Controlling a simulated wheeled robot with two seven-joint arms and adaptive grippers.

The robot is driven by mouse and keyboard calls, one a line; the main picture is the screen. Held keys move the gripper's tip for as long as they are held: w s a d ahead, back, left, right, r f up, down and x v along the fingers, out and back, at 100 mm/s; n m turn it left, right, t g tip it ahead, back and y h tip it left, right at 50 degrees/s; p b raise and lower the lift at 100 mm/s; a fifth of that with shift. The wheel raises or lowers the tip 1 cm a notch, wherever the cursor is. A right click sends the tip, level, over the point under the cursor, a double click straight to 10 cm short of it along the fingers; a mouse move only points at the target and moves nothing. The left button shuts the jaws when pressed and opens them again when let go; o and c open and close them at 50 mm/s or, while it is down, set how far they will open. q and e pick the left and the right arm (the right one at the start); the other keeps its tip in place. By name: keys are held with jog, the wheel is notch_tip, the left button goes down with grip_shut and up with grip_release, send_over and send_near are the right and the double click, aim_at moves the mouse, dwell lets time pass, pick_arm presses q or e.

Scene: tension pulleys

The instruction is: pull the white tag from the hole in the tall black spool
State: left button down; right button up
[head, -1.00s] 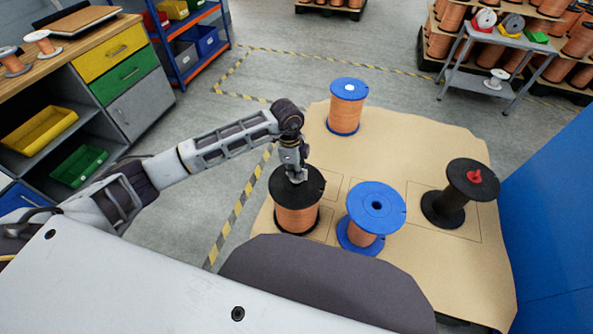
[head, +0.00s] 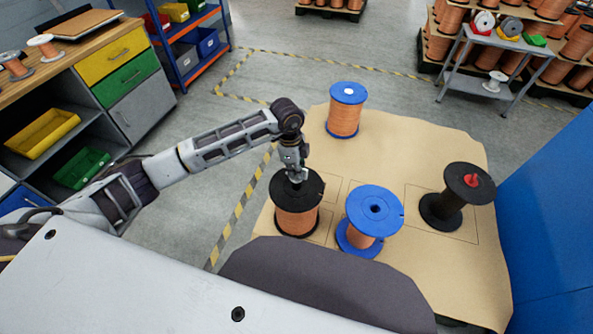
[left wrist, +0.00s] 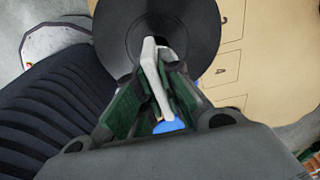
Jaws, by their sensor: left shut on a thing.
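The tall black spool (head: 296,220), with black flanges and copper wire, stands upright at the mat's near left. My left gripper (head: 297,179) points down at the middle of its top flange. In the left wrist view the black flange (left wrist: 200,30) lies beyond the fingers. My left gripper (left wrist: 155,80) is shut on the white tag (left wrist: 150,58), a narrow white strip between its green-sided fingers. The fingers and tag cover the hole, so I cannot tell how deep the tag sits. My right gripper is not in view.
A blue-flanged copper spool (head: 374,210) stands close on the right. Another blue spool (head: 346,112) with a white top piece stands farther back. A bare black spool (head: 466,185) with a red piece stands right, near a blue panel (head: 555,220). The tan mat's middle is clear.

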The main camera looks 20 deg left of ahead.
pick_arm(q)
jog(key=shift+r+p, duration=0.55)
jog(key=shift+r, duration=0.25)
jog(key=shift+m, duration=0.3)
